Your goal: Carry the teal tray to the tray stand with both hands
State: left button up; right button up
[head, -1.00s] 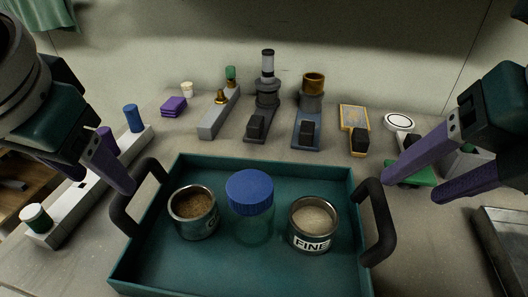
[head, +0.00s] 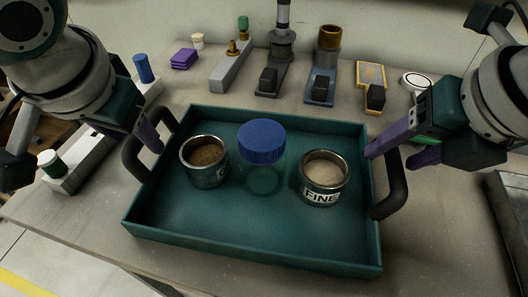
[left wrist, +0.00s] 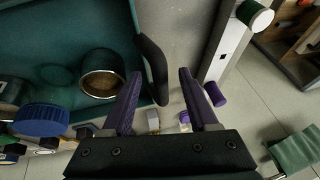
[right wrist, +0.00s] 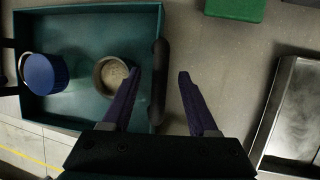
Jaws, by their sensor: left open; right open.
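The teal tray (head: 250,229) lies flat on the table with a black handle at each side. In it stand a metal cup of dark grain (head: 206,162), a clear jar with a blue lid (head: 262,150) and a metal cup marked FINE (head: 324,178). My left gripper (left wrist: 158,88) is open, its purple fingers on either side of the left handle (left wrist: 153,68), which reaches in between them. My right gripper (right wrist: 160,82) is open, its fingers on either side of the line of the right handle (right wrist: 159,75). In the head view, the right handle (head: 389,185) is partly hidden by my fingers.
Behind the tray stand a grey block with brass fitting (head: 232,68), a dark instrument (head: 280,50), a blue-based instrument (head: 323,65) and a yellow-framed device (head: 371,82). A metal pan (right wrist: 291,110) lies to the right. A white rack (head: 84,165) stands left.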

pick_arm(q)
jog(key=shift+x, duration=1.1)
pick_arm(e)
jog(key=shift+x, duration=1.1)
pick_arm(q)
jog(key=shift+c, duration=0.3)
pick_arm(e)
jog(key=shift+c, duration=0.4)
pick_arm(q)
grip_shut()
pick_arm(e)
grip_shut()
jog(key=shift+r, duration=0.1)
